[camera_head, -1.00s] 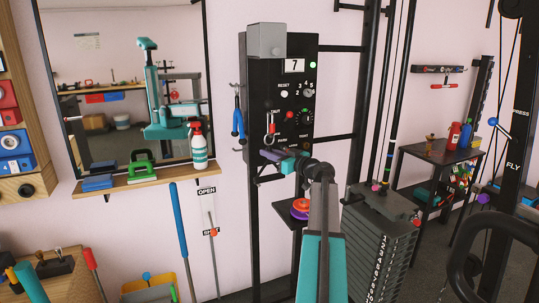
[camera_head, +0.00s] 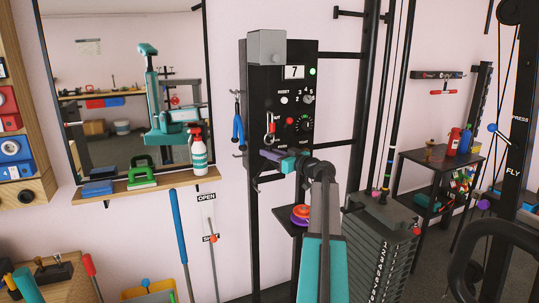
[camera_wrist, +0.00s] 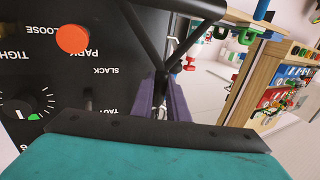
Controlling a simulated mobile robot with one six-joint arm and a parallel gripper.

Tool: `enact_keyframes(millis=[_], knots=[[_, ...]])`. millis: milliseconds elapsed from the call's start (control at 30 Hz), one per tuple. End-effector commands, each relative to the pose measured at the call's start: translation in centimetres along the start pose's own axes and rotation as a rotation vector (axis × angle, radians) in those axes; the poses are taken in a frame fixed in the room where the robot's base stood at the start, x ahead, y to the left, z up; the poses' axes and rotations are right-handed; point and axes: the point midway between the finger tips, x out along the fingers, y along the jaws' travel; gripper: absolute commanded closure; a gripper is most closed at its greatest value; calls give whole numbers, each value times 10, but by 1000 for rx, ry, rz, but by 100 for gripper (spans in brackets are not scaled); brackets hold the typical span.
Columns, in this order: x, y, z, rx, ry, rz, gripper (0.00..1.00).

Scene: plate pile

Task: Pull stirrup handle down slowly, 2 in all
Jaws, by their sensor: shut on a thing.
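My gripper (camera_head: 270,155) has purple jaws and is in front of the black control panel, just below the red-and-silver clip. In the wrist view its jaws (camera_wrist: 165,98) are shut on the dark stirrup handle (camera_wrist: 143,38). They hold it at the narrow end, where its two thin legs meet. The legs spread away from the jaws to a black crossbar (camera_wrist: 185,7) at the top of that view. In the head view the handle is hard to tell from the dark panel and frame behind it.
The black panel (camera_head: 265,85) shows a 7 and carries buttons and a dial. A weight stack (camera_head: 385,240) stands right of my arm. A shelf (camera_head: 165,184) with a spray bottle (camera_head: 198,150) is at left, a dark side table (camera_head: 425,156) at right.

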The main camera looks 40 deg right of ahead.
Motion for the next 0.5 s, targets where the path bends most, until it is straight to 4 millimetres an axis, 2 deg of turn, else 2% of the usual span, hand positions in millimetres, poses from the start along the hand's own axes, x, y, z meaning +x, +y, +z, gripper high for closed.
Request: enact_keyframes(millis=[500], knots=[[0,0,-20,-1,-4,-2,100]])
